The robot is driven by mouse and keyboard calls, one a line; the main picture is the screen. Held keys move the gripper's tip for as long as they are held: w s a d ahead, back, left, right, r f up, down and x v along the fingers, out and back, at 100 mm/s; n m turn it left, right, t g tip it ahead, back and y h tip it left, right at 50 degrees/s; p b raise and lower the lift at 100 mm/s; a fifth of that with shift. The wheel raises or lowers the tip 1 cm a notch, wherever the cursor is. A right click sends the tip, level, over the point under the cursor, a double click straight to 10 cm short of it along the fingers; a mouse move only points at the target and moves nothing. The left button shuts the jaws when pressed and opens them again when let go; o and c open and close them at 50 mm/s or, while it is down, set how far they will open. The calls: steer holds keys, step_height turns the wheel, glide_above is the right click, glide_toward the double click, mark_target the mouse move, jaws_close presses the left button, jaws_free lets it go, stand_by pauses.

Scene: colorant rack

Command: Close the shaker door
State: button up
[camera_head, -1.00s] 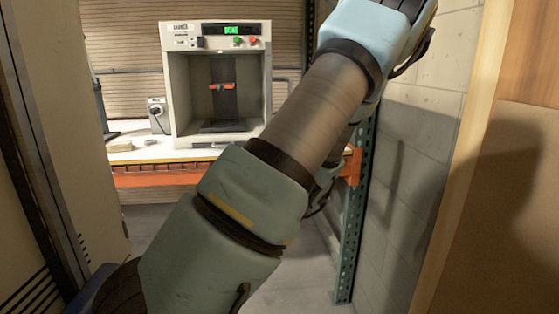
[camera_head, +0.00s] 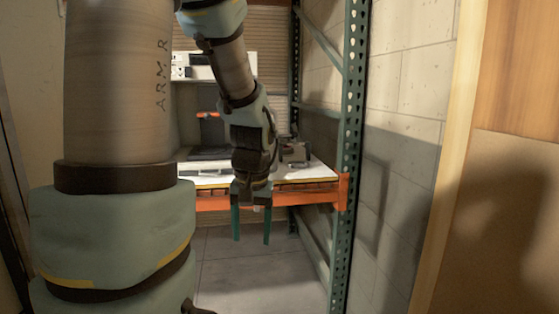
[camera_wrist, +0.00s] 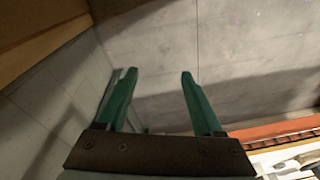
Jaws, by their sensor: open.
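The shaker (camera_head: 236,66), a pale box with a control panel on top, stands on the shelf behind my arm. Its front opening shows a dark interior with a small orange part (camera_head: 208,115) inside. My arm hides much of its front and right side, and I cannot make out the door. My gripper (camera_head: 251,222) hangs pointing down in front of the shelf's edge, apart from the shaker. Its two green fingers are open and empty, as the wrist view also shows (camera_wrist: 158,76). The shaker is not clearly seen in the wrist view.
An orange shelf beam (camera_head: 310,196) runs just behind my gripper and shows at right in the wrist view (camera_wrist: 275,128). A green perforated upright (camera_head: 352,120) and a block wall (camera_head: 400,170) stand at right. A dark item (camera_head: 294,151) sits on the shelf. The concrete floor (camera_head: 255,275) is clear.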

steer(key=w+d+r+y, duration=0.1)
steer(key=w+d+r, duration=0.1)
steer(key=d+r, duration=0.1)
steer(key=w+d+r+t, duration=0.1)
steer(key=w+d+r, duration=0.2)
steer(key=r, duration=0.3)
steer(key=w+d+r+y, duration=0.1)
steer(key=w+d+r, duration=0.2)
steer(key=d+r, duration=0.1)
steer(key=shift+d+r+t+y+p, duration=0.2)
steer(key=shift+d+t+y+p, duration=0.1)
steer(key=shift+t+p, duration=0.1)
steer(key=c, duration=0.4)
steer(key=d+r, duration=0.2)
steer(key=r, duration=0.1)
steer(key=w+d+r+t+y, duration=0.1)
steer(key=d+r, duration=0.1)
steer(key=r, duration=0.1)
steer(key=d+r+n+t, duration=0.1)
steer(key=d+r, duration=0.1)
steer(key=r, duration=0.2)
steer(key=shift+w+y, duration=0.35)
steer(key=shift+y, duration=0.05)
jaws_close()
steer(key=w+a+f+p, duration=0.4)
steer(key=w+a+f, duration=0.1)
steer(key=a+f, duration=0.2)
steer(key=shift+a+f, duration=0.35)
steer(key=shift+a, duration=0.05)
steer(key=shift+a, duration=0.1)
